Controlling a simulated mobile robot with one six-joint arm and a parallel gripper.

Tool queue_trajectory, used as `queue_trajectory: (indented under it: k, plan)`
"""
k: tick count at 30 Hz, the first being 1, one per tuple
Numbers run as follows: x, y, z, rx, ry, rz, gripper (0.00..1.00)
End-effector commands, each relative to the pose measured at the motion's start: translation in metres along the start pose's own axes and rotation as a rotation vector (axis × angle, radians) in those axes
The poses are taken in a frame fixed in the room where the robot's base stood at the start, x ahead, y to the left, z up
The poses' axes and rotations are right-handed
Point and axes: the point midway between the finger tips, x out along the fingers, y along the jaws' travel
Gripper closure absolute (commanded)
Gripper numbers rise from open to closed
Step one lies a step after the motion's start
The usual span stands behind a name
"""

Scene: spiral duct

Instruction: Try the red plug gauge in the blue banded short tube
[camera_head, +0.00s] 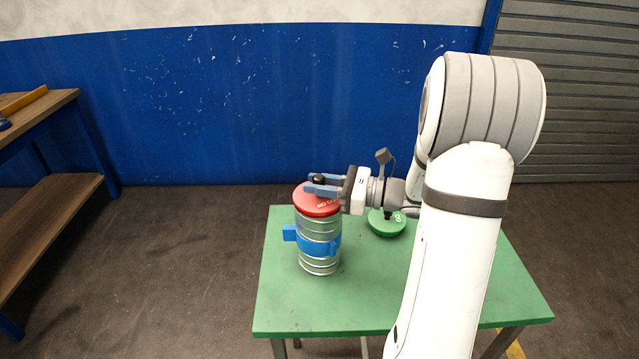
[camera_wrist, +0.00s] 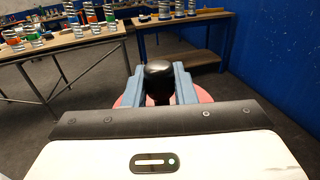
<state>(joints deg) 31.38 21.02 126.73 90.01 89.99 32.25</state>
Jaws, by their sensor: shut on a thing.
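The blue banded short tube (camera_head: 319,259) stands upright on the green table, a ribbed metal cylinder with a blue clamp band. The red plug gauge (camera_head: 310,205) sits at the tube's top opening, its red disc covering the mouth. How deep it goes in cannot be seen. My gripper (camera_head: 320,184) comes in from the right and is shut on the gauge's black knob. In the wrist view the black knob (camera_wrist: 158,80) is between the blue-grey fingers, with the red disc (camera_wrist: 203,95) below.
A green gauge (camera_head: 386,224) marked GO lies on the green table (camera_head: 290,315), right of the tube, close to my arm. The table's front left is clear. A wooden bench (camera_head: 35,105) stands far left. The wrist view shows benches with several banded tubes (camera_wrist: 78,31).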

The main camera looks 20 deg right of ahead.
Motion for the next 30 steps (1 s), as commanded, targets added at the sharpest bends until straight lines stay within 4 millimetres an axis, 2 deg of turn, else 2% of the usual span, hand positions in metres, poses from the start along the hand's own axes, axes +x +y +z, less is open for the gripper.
queue_trajectory:
  k: [30]
  plan:
    - [0.001,0.0,-0.011,0.0,-0.001,0.001,1.0]
